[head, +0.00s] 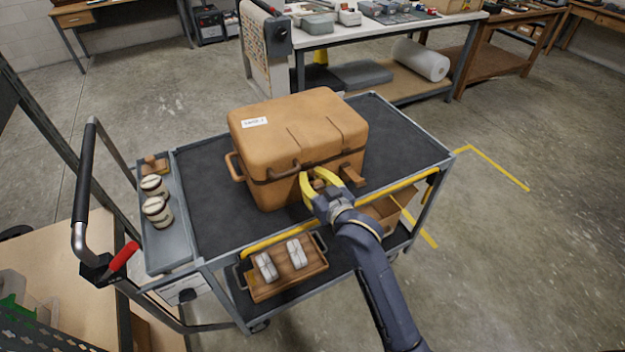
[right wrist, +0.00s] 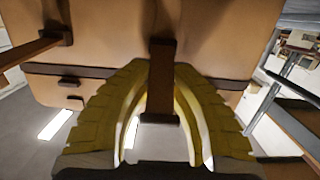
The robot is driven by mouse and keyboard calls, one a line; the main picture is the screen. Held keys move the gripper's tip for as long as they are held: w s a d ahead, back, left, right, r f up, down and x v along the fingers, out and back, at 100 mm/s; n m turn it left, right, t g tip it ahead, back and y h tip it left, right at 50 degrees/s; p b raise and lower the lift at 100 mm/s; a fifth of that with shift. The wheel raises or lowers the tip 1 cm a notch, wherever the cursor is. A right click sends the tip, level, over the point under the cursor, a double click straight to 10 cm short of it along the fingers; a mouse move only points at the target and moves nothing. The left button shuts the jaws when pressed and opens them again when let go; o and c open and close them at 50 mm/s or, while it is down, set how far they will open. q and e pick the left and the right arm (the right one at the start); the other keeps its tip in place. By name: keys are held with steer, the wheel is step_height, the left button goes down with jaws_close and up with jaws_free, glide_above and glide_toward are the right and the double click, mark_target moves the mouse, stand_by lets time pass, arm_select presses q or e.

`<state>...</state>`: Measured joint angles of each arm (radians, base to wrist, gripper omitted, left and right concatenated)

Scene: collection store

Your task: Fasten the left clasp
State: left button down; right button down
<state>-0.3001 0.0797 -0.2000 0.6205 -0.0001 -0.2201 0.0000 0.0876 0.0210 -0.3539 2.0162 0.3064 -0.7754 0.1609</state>
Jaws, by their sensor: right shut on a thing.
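A tan case (head: 290,130) with a white label and a dark seam band stands closed on the grey cart (head: 400,145). My right gripper (head: 320,178), with yellow fingers, is at the case's front. It is shut on a brown clasp, which I take as the left clasp; it shows between the fingers in the right wrist view (right wrist: 162,75). Whether the clasp is fastened I cannot tell. Another brown bar, apparently the right clasp (head: 353,170), juts from the front to the right; it also shows in the right wrist view (right wrist: 28,52). My left gripper is not in view.
A side tray on the cart's left holds pale rolls (head: 157,211). The lower shelf carries a wooden tray (head: 277,288) with two wrapped pieces and a brown box (head: 385,210). A black-gripped handle (head: 83,185) with a red lever stands at left. Open floor lies to the right.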

steer(key=shift+w+f+g, duration=0.1)
steer(key=shift+g, duration=0.3)
stand_by(0.3)
steer(key=c, duration=1.2)
jaws_free()
steer(key=shift+a, duration=0.1)
steer(key=v, duration=1.2)
